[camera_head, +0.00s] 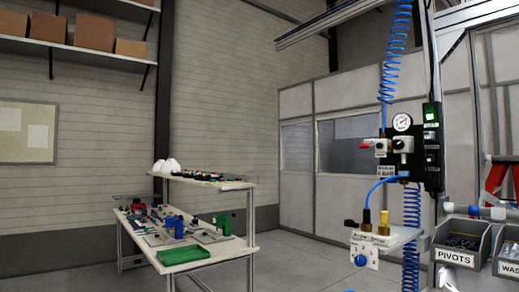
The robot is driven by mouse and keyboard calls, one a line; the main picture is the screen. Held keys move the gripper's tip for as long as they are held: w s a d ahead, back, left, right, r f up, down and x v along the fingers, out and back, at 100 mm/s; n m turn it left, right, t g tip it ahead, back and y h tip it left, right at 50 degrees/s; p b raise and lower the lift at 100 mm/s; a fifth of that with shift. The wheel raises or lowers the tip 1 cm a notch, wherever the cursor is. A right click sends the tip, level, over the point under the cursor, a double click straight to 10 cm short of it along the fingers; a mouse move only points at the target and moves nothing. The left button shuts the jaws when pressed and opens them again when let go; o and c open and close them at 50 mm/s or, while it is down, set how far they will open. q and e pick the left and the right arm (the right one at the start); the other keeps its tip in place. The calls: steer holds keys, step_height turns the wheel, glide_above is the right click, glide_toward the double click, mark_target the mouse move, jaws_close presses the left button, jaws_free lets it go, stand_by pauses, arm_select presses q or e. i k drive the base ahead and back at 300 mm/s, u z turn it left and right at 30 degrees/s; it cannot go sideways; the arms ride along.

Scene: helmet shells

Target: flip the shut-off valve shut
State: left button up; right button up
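A small valve with a red handle (372,143) sits on the left side of a dark air-supply unit on an upright post in the right half of the view. The red handle points left, roughly level. I cannot tell from this distance whether the valve is open or shut.
Blue coiled hoses (396,50) hang nearby. Grey bins (462,242) and a pipe-like part (490,212) are at right. A cluttered workbench (250,215) stands left; floor between is clear.

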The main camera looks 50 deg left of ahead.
mark_target(378, 145)
steer(key=u, duration=0.8)
steer(key=i, duration=0.5)
